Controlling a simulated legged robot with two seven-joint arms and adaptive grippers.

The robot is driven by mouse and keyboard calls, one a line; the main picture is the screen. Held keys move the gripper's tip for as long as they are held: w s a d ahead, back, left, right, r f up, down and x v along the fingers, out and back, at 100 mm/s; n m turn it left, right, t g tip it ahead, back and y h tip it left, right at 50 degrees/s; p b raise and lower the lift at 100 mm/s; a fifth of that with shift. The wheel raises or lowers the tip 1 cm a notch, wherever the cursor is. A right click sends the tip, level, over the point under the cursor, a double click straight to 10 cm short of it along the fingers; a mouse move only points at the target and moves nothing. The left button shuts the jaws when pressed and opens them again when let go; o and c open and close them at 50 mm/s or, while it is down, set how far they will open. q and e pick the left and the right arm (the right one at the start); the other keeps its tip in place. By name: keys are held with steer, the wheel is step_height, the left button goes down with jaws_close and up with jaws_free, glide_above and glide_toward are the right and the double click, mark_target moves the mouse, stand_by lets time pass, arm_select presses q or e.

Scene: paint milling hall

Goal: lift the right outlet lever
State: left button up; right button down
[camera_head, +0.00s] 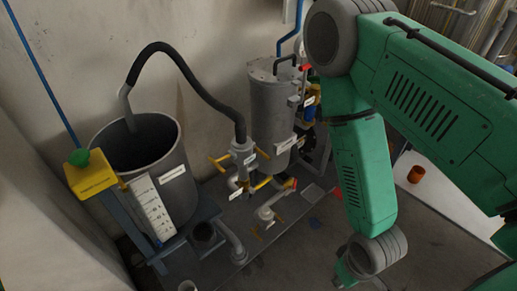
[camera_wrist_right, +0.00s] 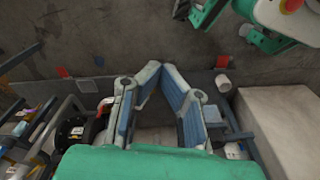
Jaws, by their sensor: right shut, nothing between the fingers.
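Small yellow levers sit on the grey outlet pipework below the right grey tank (camera_head: 272,105).
An open grey vat (camera_head: 178,190) with a black hose (camera_head: 205,92) stands on a blue stand at left. A yellow box with a green button (camera_head: 90,173) is beside it. An orange cup (camera_head: 415,174) stands on a white surface at right. The floor below the pipework is mostly open.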

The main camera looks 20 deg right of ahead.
stand_by(0.5)
steer(key=w+a+f+n+t+y+b, duration=0.1)
steer(key=w+f+n+t+b, duration=0.2)
steer(key=w, duration=0.5)
steer(key=w+a+f+n+t+y+b, duration=0.1)
steer(key=w+a+f+n+t, duration=0.1)
steer(key=w+n+t, duration=0.45)
steer(key=w+r+n+t+y+b, duration=0.1)
steer(key=w+r+n+t+b, duration=0.1)
steer(key=w, duration=0.6)
steer(key=w+a+r+n+t+y+b, duration=0.1)
steer(key=w+r+n+t+b, duration=0.1)
steer(key=w+n, duration=0.4)
steer(key=w+r+n+t+y+b, duration=0.2)
steer(key=w+n+t+b, duration=0.1)
steer(key=w, duration=0.7)
steer(key=shift+w+a+r+n+b, duration=0.1)
steer(key=shift+w+a+n+b, duration=0.15)
steer(key=shift+n+b, duration=0.4)
